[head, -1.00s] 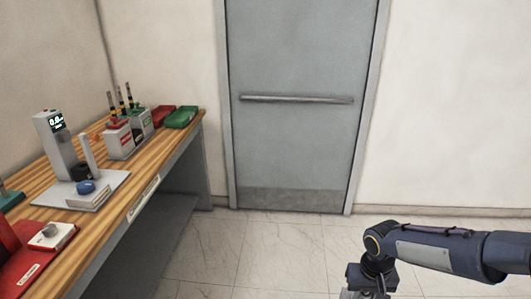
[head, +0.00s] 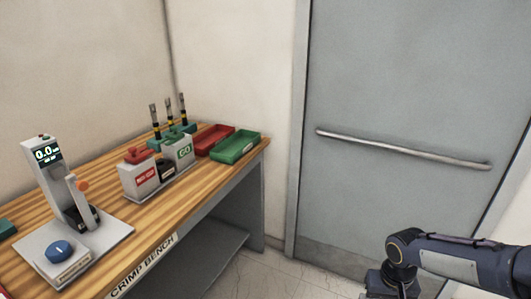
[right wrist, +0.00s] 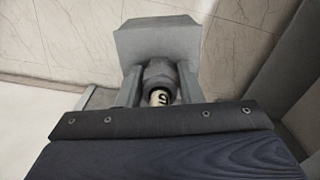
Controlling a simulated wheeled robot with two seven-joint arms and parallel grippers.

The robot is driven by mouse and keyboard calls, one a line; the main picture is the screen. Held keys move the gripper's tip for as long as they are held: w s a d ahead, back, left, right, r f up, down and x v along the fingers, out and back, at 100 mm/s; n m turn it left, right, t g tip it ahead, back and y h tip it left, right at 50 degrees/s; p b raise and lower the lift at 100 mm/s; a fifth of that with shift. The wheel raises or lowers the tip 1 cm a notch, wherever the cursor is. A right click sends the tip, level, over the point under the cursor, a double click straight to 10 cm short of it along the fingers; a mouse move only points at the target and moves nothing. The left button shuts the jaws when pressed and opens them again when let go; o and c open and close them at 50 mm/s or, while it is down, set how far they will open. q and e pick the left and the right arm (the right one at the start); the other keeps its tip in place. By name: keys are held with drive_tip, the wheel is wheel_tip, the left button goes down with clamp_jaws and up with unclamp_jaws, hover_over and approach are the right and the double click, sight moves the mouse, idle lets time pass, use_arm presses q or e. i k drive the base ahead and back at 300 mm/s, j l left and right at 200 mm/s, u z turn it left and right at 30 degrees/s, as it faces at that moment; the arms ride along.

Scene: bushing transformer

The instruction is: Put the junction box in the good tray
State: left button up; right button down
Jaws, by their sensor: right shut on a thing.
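The junction box (right wrist: 157,40) is a grey block with a grey round fitting and a white marked piece (right wrist: 159,97) below it in the right wrist view. My right gripper (right wrist: 159,78) is shut on it, a finger on each side of the fitting, held above the floor. In the head view my right arm (head: 440,258) comes in at the lower right, and its gripper is cut off by the bottom edge. The green tray (head: 250,152) lies at the far right end of the bench and looks empty. My left gripper is not in view.
The crimp bench (head: 190,216) runs along the left. A red tray (head: 203,147) sits beside the green one. A labelled button box (head: 139,177), several upright tools, and a gauge stand (head: 45,185) are on the bench. A grey door (head: 400,110) stands at the right.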

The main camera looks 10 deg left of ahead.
sight(241, 145)
drive_tip(key=i+l+u, duration=0.25)
drive_tip(key=i+u, duration=0.25)
drive_tip(key=i+l+u, duration=0.25)
drive_tip(key=l+u, duration=0.25)
drive_tip(key=i+l+u, duration=0.3)
drive_tip(key=u, duration=0.15)
drive_tip(key=i+l+u, duration=0.15)
drive_tip(key=l+u, duration=0.35)
drive_tip(key=l, duration=0.2)
